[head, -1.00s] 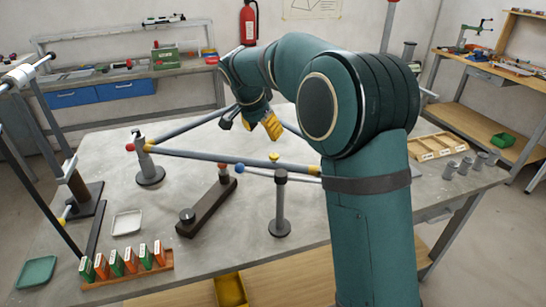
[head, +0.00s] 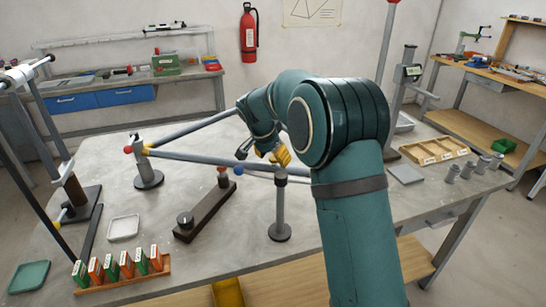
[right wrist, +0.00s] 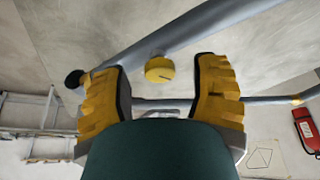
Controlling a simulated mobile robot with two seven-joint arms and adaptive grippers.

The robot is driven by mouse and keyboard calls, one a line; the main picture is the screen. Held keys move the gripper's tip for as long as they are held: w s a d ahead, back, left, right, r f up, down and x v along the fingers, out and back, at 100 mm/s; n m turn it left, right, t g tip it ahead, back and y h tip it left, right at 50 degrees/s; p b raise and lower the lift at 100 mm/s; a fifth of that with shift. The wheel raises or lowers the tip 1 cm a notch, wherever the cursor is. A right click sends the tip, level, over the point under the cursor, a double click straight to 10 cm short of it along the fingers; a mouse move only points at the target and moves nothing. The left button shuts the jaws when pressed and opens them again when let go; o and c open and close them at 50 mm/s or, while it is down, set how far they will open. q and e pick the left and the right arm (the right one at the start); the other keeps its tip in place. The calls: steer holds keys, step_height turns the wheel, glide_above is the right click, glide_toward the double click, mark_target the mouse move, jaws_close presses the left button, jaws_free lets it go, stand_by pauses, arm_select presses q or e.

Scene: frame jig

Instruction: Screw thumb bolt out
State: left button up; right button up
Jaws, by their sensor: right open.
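The thumb bolt (right wrist: 160,69) has a round yellow head and sits by a grey tube of the frame in the right wrist view. In the head view my right gripper hides it. The frame (head: 215,158) is a triangle of grey tubes with yellow fittings, held above the table. My right gripper (head: 269,157) is open at the frame's right part, near the middle post (head: 280,212). In the right wrist view its yellow fingers (right wrist: 160,72) stand on either side of the bolt head, with gaps on both sides. Whether the head is level with the fingertips I cannot tell. My left gripper is not in view.
A dark brown bar block (head: 205,212), a white tray (head: 124,219) and a rack of green and orange blocks (head: 125,279) are on the table (head: 330,240). A wooden divided tray (head: 432,140) and several grey cylinders (head: 468,168) stand at the right.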

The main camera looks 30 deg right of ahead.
jaws_close()
steer(key=shift+n, duration=0.4)
